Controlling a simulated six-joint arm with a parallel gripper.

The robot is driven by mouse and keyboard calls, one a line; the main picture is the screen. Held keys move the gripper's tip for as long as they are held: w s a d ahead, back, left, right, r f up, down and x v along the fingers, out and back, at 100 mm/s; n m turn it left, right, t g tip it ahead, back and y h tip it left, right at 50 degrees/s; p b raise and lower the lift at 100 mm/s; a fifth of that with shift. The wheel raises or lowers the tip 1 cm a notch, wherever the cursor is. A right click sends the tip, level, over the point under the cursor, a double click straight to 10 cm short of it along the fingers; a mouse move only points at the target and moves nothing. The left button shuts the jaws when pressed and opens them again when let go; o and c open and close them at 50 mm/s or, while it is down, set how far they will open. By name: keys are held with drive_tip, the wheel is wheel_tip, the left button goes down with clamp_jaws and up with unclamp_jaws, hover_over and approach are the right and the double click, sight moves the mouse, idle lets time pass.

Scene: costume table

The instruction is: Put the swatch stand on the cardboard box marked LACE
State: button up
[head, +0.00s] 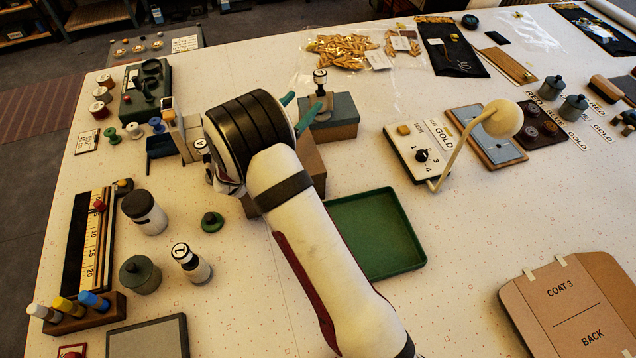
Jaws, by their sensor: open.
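My gripper (298,109) is in the middle of the table, its two green fingertips apart. No object shows between them. A small upright piece with a round white-marked top (321,78) stands just beyond the fingertips, on a grey-topped brown box (341,130). I cannot tell whether it touches a finger. Another brown cardboard box (311,160) stands nearer, largely hidden behind my arm. I can read no LACE mark on either box. I cannot identify the swatch stand for certain; a dark stand with pale pieces (163,144) is left of my gripper.
An empty green tray (410,262) lies right of my arm. Several jars and stamps, including a white-topped stamp (190,262), stand to the left. A cream lamp (500,118) leans over the right side. The table between tray and cardboard pattern pieces (572,305) is clear.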

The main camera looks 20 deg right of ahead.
drive_tip(key=s+d+r+m+g, duration=0.25)
drive_tip(key=s+m+g, duration=0.2)
drive_tip(key=s, duration=0.25)
drive_tip(key=s+d+r+m+g+y, duration=0.1)
drive_tip(key=s+d+m+g, duration=0.3)
drive_tip(key=s+m, duration=0.3)
drive_tip(key=s+d+r+m+g, duration=0.25)
drive_tip(key=s+m+g, duration=0.2)
drive_tip(key=s, duration=0.35)
drive_tip(key=s+a+f+m+y, duration=0.1)
drive_tip(key=s+a+m+y, duration=0.15)
drive_tip(key=s, duration=0.25)
drive_tip(key=s+a+f+m+g+y, duration=0.1)
drive_tip(key=s+a+m+y, duration=0.15)
drive_tip(key=s+m, duration=0.2)
drive_tip(key=s+a+m+y, duration=0.2)
drive_tip(key=s+m+y, duration=0.1)
drive_tip(key=s, duration=0.2)
drive_tip(key=s+a+m+t+y, duration=0.1)
drive_tip(key=s+a+m+y, duration=0.3)
drive_tip(key=a, duration=0.5)
drive_tip(key=shift+s+a+f+m+t+y, duration=0.15)
drive_tip(key=shift+s+f+m+t+y, duration=0.2)
drive_tip(key=shift+m+y, duration=0.55)
